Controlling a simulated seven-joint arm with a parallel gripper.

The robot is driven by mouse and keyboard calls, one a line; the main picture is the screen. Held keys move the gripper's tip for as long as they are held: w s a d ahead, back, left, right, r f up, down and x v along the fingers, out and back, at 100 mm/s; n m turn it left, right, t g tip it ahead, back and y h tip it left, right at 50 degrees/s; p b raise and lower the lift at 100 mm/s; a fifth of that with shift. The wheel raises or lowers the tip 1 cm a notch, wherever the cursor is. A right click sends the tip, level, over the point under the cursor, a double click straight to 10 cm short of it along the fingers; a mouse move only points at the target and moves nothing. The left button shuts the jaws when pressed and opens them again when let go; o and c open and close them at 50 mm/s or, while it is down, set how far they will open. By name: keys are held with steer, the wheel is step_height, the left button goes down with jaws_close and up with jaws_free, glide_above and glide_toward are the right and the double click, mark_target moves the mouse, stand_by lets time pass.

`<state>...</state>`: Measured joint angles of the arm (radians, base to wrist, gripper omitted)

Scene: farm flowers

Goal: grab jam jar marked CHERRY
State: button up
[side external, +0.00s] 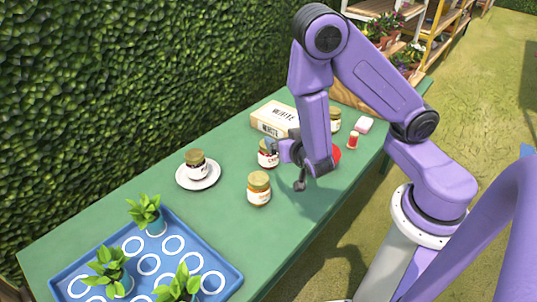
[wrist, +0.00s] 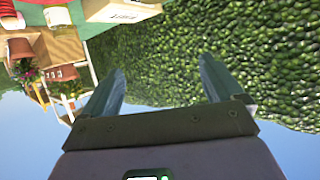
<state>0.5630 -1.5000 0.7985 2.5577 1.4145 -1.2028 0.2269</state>
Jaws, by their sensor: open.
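A jam jar (side external: 267,156) with dark red contents stands on the green table; its white label begins with what looks like "CHE", and the rest is hard to read. My gripper (side external: 291,168) is just to its right in the side view, and one finger overlaps the jar's edge there. I cannot tell whether they touch. In the wrist view my gripper (wrist: 162,78) has its fingers wide apart with nothing between them. The red jar cannot be made out in the wrist view.
An amber jar (side external: 259,190) stands in front, and a dark jar (side external: 196,161) sits on a white saucer (side external: 212,179). A white box (side external: 274,119) lies behind. A blue tray (side external: 226,273) with potted plants is at the near left. A hedge (side external: 130,90) borders the table.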

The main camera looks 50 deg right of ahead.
mark_target(269, 154)
step_height(269, 154, down, 8)
stand_by(0.4)
steer(key=x, duration=1.1)
steer(key=shift+w+d+f, duration=0.15)
steer(key=shift+w+d, duration=0.05)
steer(key=shift+w, duration=0.1)
steer(key=shift+w+r+x, duration=0.1)
steer(key=shift+x, duration=1.35)
steer(key=shift+w+r+x, duration=0.1)
steer(key=shift+x, duration=1.3)
steer(key=shift+a+r, duration=0.1)
steer(key=shift+a, duration=0.05)
steer(key=c, duration=1.4)
steer(key=shift+c, duration=0.2)
steer(key=shift+r, duration=0.1)
